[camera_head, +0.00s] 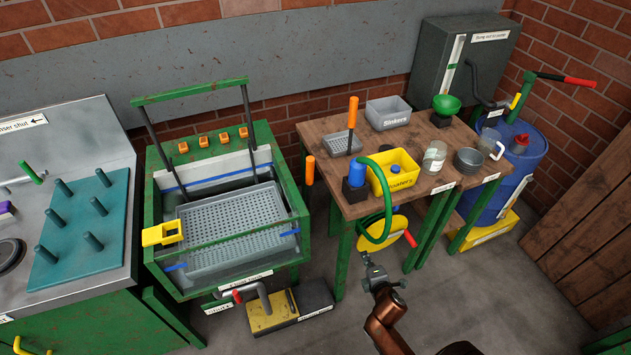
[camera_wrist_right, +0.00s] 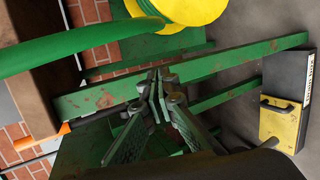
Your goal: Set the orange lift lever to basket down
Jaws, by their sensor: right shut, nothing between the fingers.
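The orange lift lever (camera_head: 310,170) stands roughly upright at the right side of the green-framed wash tank (camera_head: 300,215) in the head view. An orange piece, seemingly the same lever (camera_wrist_right: 64,128), shows at the left of the right wrist view. The grey perforated basket (camera_head: 235,222) sits inside the tank. My right gripper (camera_head: 372,264) is shut and empty, in front of the work table and to the right of and nearer than the lever, apart from it. It also shows in the right wrist view (camera_wrist_right: 158,100). My left gripper is not in view.
The wooden table (camera_head: 325,130) holds a yellow bin (camera_head: 397,180), jars and an orange-handled tool (camera_head: 352,112). A green hose (camera_head: 366,215) loops down its front, close to my right gripper. A black and yellow box (camera_head: 312,297) lies on the floor below the tank.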

